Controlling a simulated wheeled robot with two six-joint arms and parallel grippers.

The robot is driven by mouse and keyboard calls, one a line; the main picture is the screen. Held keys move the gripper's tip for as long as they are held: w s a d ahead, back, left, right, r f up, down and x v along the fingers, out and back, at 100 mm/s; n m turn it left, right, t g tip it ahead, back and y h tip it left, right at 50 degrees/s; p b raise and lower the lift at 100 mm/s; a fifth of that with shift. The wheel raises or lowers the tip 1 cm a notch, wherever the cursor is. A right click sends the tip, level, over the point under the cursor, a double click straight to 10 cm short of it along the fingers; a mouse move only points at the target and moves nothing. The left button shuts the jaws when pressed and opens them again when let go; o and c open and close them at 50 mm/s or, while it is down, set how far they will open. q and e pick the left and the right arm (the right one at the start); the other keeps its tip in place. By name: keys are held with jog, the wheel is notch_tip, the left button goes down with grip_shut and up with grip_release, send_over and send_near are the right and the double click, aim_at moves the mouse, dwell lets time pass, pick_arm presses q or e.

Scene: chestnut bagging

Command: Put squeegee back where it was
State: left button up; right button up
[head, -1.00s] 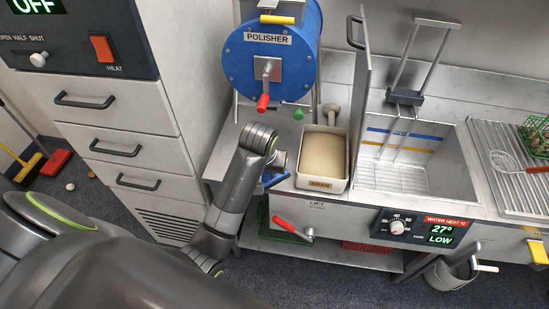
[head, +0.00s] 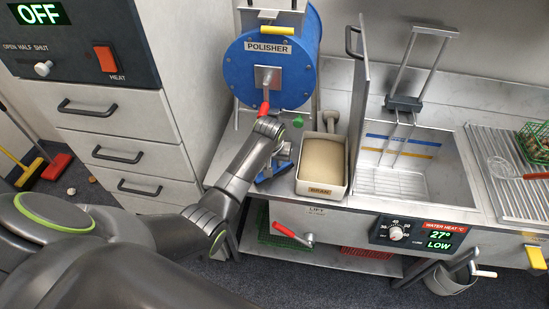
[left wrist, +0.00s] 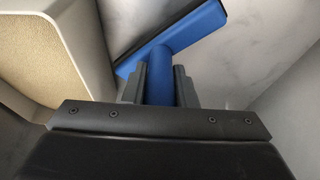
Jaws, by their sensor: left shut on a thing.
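The squeegee is blue. In the left wrist view its handle runs up between my fingers to a wide blue crosspiece (left wrist: 180,38). My left gripper (left wrist: 160,88) is shut on the handle. In the head view my left gripper (head: 283,153) is at the counter's front left, between the blue polisher and the bran box, with part of the squeegee (head: 271,173) showing below it. The wrist view shows a pale grey surface behind the crosspiece; I cannot tell whether the squeegee touches it. My right gripper is not in view.
The bran box (head: 322,188) stands close to the right of the held squeegee. The polisher (head: 268,75) with its red-handled crank is behind. A metal sink basin (head: 402,180) lies farther right. A red-handled lift crank (head: 290,234) sticks out from the counter front below.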

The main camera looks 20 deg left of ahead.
pick_arm(q)
jog(key=shift+w+a+f, duration=0.25)
jog(key=shift+w+f, duration=0.65)
jog(key=shift+w, duration=0.1)
jog(key=shift+s, duration=0.1)
jog(key=o, duration=1)
jog(key=shift+f, duration=0.1)
jog(key=shift+c, duration=0.2)
jog(key=shift+r, duration=0.2)
jog(key=v, duration=1.2)
jog(key=shift+b, duration=0.4)
jog(key=shift+s+f, duration=0.15)
